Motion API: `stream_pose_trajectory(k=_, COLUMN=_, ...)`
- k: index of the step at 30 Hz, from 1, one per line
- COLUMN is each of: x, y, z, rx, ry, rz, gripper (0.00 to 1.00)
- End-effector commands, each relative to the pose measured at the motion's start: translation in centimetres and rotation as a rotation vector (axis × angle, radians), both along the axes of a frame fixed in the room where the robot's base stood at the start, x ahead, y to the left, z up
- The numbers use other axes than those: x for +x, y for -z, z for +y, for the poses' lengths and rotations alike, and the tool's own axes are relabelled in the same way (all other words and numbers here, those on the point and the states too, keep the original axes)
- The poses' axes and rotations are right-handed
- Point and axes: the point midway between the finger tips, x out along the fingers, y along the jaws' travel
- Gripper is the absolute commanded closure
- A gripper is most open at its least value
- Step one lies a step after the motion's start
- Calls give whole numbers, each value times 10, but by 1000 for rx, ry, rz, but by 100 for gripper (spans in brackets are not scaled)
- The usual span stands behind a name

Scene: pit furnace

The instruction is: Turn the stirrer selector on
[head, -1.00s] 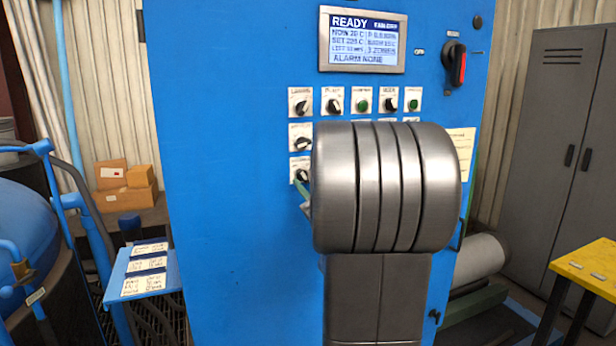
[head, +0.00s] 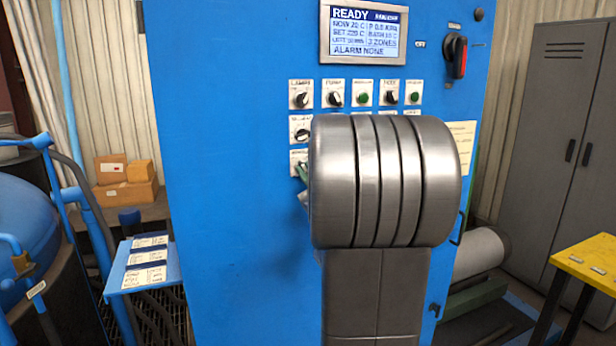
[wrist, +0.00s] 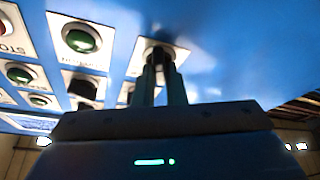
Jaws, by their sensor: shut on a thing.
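The blue control panel (head: 230,200) has rows of selectors and buttons on white label plates. The lowest label plate visible in the left column (head: 298,157) is partly behind my arm, and its text is too blurred to read. My gripper (wrist: 160,70) is at this plate, with its two fingers shut on a small dark selector knob (wrist: 158,54). The knob's pointing direction is hidden between the fingers. In the head view only a bit of the gripper (head: 303,180) shows left of my grey arm, which hides much of the lower panel.
A lit display (head: 364,34) reads READY and ALARM NONE. Near the fingers are a green button (wrist: 81,38) and a black selector (wrist: 84,88). The panel's lower left is bare.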

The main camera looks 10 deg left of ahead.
Motion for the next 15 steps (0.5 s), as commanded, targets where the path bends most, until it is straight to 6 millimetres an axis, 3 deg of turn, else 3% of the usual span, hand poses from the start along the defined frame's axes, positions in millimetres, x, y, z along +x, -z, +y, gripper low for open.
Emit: stream_pose_trajectory(k=15, x=-2, y=5, z=2, rx=350, ry=-4, rz=233, gripper=100)
